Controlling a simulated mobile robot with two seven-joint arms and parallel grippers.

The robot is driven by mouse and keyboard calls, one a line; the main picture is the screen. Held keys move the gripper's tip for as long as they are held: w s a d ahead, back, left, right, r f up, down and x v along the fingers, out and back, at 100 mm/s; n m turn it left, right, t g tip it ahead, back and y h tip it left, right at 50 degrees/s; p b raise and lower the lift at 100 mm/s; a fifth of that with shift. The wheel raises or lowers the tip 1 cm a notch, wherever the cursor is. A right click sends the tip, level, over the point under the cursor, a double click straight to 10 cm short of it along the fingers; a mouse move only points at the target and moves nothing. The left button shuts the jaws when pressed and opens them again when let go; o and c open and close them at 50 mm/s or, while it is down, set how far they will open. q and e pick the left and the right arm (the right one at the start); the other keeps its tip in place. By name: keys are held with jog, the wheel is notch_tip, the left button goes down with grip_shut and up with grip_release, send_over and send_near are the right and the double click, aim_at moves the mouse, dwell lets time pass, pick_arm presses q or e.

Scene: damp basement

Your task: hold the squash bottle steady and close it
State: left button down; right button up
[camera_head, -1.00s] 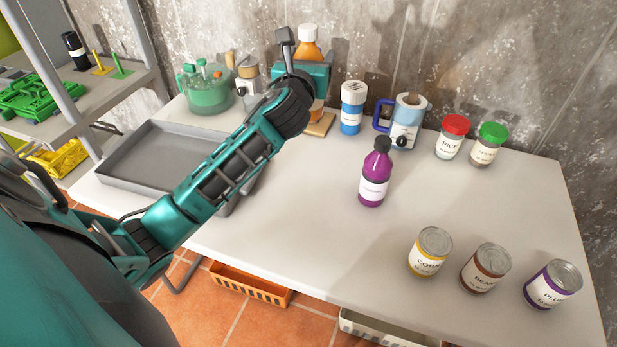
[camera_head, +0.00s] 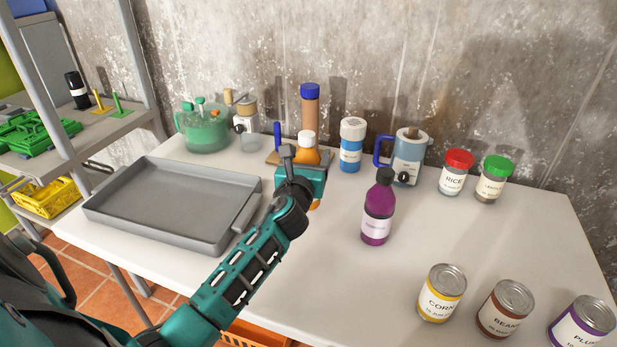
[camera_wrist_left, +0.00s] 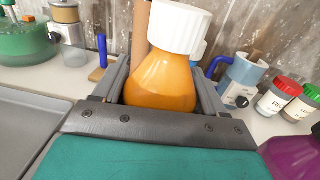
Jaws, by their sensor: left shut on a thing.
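The squash bottle is orange with a white cap (camera_head: 306,138); its orange body (camera_head: 307,156) shows above my left gripper (camera_head: 303,176). My left gripper is shut on the bottle, which looks upright. In the left wrist view the orange body (camera_wrist_left: 162,82) sits between the two fingers, and the white cap (camera_wrist_left: 180,27) is on its top. The gripper hides most of the lower bottle, and I cannot tell whether its base touches the table. I cannot tell how tight the cap is. My right gripper is not in view.
A purple bottle (camera_head: 377,212) stands right of my gripper. A grey tray (camera_head: 160,235) lies left. Cans stand front right; the table's middle front is clear.

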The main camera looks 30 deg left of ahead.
pick_arm(q)
jog(key=shift+r, duration=0.1)
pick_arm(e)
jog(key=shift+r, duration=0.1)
pick_arm(q)
notch_tip(320, 180, down, 4)
jog(key=b, duration=0.2)
jog(key=shift+f+b, duration=0.2)
jog(key=shift+b, duration=0.15)
jog(key=shift+r, duration=0.1)
jog(key=shift+f, duration=0.25)
jog(key=shift+c, duration=0.3)
grip_release()
jog(key=shift+s+d+r, duration=0.1)
jog(key=shift+s+r, duration=0.05)
jog(key=v, duration=1.1)
jog(key=shift+s+p, duration=0.4)
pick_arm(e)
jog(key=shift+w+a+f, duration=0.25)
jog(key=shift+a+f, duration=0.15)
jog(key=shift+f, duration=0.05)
pick_arm(q)
jog(key=shift+d, duration=0.1)
